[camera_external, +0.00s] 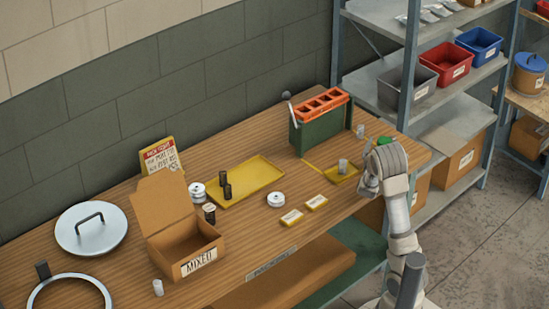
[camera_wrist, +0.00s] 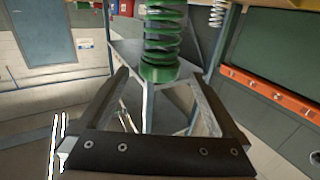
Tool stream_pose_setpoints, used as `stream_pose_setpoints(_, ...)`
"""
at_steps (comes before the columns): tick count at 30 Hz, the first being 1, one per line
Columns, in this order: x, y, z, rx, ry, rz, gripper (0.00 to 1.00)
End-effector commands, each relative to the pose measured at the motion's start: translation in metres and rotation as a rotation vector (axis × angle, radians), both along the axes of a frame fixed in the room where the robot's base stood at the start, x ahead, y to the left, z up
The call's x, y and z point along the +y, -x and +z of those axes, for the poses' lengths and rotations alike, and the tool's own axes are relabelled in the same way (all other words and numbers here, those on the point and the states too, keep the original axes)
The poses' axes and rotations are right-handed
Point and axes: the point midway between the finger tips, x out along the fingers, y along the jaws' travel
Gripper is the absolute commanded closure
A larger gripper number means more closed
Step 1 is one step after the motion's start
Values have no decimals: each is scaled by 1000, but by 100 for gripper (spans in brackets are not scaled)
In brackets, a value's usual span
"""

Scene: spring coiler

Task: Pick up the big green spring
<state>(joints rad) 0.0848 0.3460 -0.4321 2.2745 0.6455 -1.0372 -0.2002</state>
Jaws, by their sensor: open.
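The big green spring (camera_wrist: 162,40) stands out in the upper middle of the wrist view, with its coils and a wide green end showing. In the external view a small green piece (camera_external: 385,140) shows just behind my arm's end, mostly hidden; it looks like the same spring. My gripper (camera_wrist: 160,82) is open and empty. In the wrist view its two dark fingers lie to either side of the spring's near end, and the spring appears beyond them. I cannot tell whether they touch. In the external view the fingers are hard to make out.
A green box with an orange slotted top (camera_external: 322,104) stands left of my arm, close to it. A small yellow tray (camera_external: 335,178) with a pale spring (camera_external: 343,166) lies beside my arm. Shelves (camera_external: 455,120) with bins stand behind at right.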

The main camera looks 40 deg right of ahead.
Motion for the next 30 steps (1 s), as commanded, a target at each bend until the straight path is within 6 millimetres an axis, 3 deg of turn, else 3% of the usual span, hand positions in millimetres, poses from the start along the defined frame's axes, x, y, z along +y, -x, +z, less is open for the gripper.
stream_pose_setpoints(7, -16, -9, -2, -1, 1, 0, 1)
stream_pose_setpoints(15, -48, -26, -3, -1, -1, 0, 1)
stream_pose_setpoints(25, -53, -30, -2, 0, -1, 1, 1)
stream_pose_setpoints(30, -53, -30, -2, 0, -1, 1, 32)
